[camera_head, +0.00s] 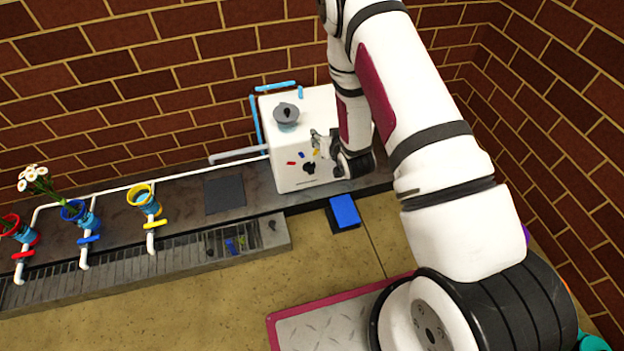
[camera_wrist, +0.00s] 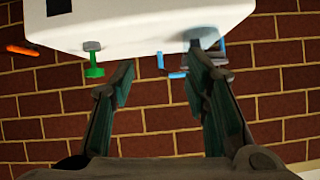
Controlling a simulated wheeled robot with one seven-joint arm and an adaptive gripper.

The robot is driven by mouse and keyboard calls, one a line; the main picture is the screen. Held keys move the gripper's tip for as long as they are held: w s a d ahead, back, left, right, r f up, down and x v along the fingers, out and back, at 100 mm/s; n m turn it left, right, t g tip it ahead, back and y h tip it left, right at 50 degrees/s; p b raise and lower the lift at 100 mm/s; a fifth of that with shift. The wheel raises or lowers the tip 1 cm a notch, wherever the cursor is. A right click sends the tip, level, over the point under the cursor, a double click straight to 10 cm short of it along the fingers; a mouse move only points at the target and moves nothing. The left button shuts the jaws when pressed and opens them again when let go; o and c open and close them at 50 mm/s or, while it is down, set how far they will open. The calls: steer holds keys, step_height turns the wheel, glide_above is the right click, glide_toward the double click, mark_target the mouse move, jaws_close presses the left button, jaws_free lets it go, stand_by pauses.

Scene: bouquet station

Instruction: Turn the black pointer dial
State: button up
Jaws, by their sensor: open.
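The white box (camera_wrist: 140,25) fills the top of that view. I cannot make out the dial there.
A grey lidded piece (camera_head: 287,115) sits on the box top. Blue pipes (camera_head: 256,118) run beside the box. A blue block (camera_head: 344,211) lies on the floor in front. Flower pots with valves (camera_head: 144,199) stand left. In the wrist view a green-handled valve (camera_wrist: 94,68) hangs near the left finger.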

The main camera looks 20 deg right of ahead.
steer(key=t+y+b, duration=0.1)
steer(key=t+b, duration=0.1)
steer(key=b, duration=0.4)
glide_toward(312, 172)
steer(key=b+x, duration=0.5)
steer(key=x, duration=0.4)
jaws_close()
